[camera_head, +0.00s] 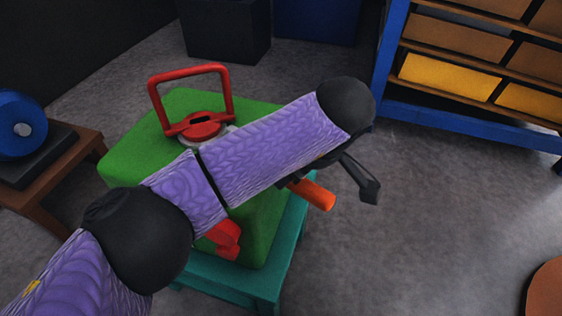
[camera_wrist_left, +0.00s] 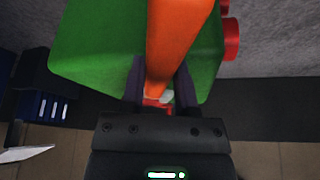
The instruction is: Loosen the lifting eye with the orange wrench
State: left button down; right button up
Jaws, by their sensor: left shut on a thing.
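A green casting (camera_head: 165,110) sits on a teal stand (camera_head: 235,282). The lifting eye (camera_head: 190,72), a red upright loop on a slotted red disc, stands on its top. My left arm crosses in front of the casting, and my left gripper (camera_head: 292,183) is mostly hidden behind it. The orange wrench (camera_head: 318,195) pokes out below the forearm at the casting's right side. In the left wrist view the wrench (camera_wrist_left: 175,40) lies between the two fingers of my left gripper (camera_wrist_left: 160,88), which is shut on it. The wrench's working end and any contact with the eye are hidden.
Red knobs (camera_head: 225,238) stick out of the casting's near side. A brown table (camera_head: 75,165) with a blue round object (camera_head: 20,125) stands left. A blue shelf (camera_head: 450,120) with bins stands back right.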

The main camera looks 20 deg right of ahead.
aim_at(308, 185)
pick_arm(q)
jog(key=shift+s+d+r, duration=0.1)
jog(key=shift+s+d, duration=0.35)
jog(key=shift+s, duration=0.2)
jog(key=shift+s+d, duration=0.2)
jog(key=shift+s, duration=0.1)
jog(key=shift+s+d+b, duration=0.3)
jog(key=shift+s+b, duration=0.2)
notch_tip(308, 185, up, 7)
jog(key=shift+r+p, duration=0.1)
jog(key=shift+p, duration=0.45)
jog(key=shift+r, duration=0.35)
jog(key=shift+s, duration=0.1)
